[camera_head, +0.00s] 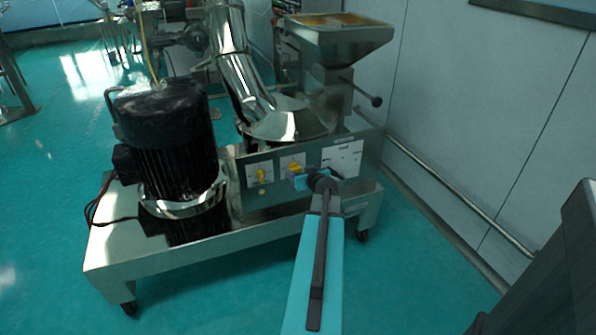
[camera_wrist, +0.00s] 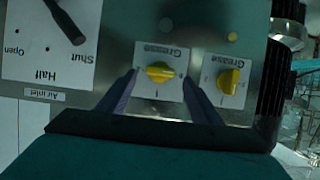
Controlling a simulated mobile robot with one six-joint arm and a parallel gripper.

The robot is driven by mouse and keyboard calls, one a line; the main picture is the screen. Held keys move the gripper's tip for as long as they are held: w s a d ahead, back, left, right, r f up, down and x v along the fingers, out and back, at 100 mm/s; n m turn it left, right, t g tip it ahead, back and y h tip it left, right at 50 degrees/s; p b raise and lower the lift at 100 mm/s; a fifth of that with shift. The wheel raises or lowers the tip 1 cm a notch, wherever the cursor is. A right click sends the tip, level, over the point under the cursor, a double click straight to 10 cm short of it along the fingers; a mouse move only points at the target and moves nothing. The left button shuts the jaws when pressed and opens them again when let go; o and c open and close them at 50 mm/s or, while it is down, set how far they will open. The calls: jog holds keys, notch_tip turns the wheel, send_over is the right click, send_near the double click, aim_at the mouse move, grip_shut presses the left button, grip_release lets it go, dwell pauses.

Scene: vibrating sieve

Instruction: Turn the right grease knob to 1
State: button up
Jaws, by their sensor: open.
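The right grease knob (camera_head: 293,168) is yellow, on a white "Grease" plate on the machine's front panel. In the wrist view, which is upside down, this knob (camera_wrist: 160,72) lies with its grip roughly across the plate; I cannot read its setting surely. The left grease knob (camera_head: 261,175) is also yellow and shows to the right in the wrist view (camera_wrist: 228,81), its grip closer to upright. My gripper (camera_wrist: 160,86) is open, its two dark fingers on either side of the right knob in the picture. I cannot tell whether they touch it. In the head view my gripper (camera_head: 298,181) is close to the panel.
An air inlet plate (camera_wrist: 45,45) with a dark lever (camera_wrist: 65,22) is beside the right knob. A black motor (camera_head: 170,135) stands left on the metal base (camera_head: 115,248). A hopper (camera_head: 335,42) is above, with a side handle (camera_head: 362,92). A wall rail (camera_head: 460,212) runs right.

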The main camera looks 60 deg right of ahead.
aim_at(295, 169)
jog(key=shift+x, duration=1.15)
jog(key=c, duration=1.1)
jog(key=shift+o, duration=0.2)
